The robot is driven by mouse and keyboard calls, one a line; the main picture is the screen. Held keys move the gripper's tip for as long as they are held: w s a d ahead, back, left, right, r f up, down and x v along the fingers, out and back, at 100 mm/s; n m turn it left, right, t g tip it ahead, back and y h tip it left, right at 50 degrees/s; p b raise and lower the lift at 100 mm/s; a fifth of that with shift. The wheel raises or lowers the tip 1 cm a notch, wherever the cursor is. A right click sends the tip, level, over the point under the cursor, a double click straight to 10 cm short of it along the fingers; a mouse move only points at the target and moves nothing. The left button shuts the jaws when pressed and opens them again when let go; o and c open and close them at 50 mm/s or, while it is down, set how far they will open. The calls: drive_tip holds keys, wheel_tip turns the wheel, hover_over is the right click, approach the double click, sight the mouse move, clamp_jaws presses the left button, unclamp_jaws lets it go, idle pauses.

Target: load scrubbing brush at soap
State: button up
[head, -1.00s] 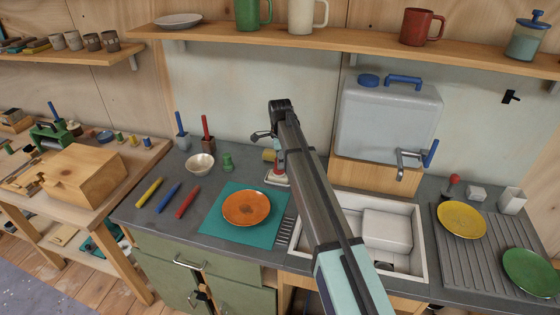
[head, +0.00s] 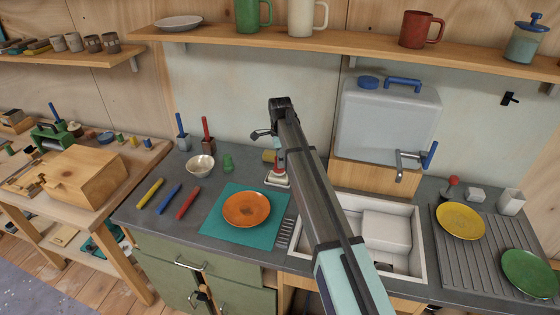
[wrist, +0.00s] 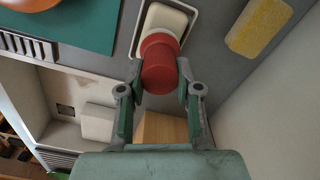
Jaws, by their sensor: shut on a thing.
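A red round-ended handle (wrist: 159,65), which I take to be the scrubbing brush, is between the fingers of my gripper (wrist: 160,88) in the wrist view. The fingers are shut on it. Beyond it is a cream block, likely the soap (wrist: 165,20), in a white-rimmed dish (wrist: 193,20). The red handle overlaps the block; bristles and any contact are hidden. In the head view the red handle (head: 279,166) stands over the small pale dish (head: 277,183) on the counter, left of the sink. My arm hides most of my gripper there.
A yellow sponge (wrist: 259,26) lies beside the dish. An orange plate (head: 246,209) on a teal mat (head: 217,222) is to the left. The sink (head: 420,215) and a water container (head: 388,122) are to the right. A shelf (head: 350,42) with mugs hangs above.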

drive_tip(key=shift+r+p, duration=1.25)
drive_tip(key=shift+r, duration=1.5)
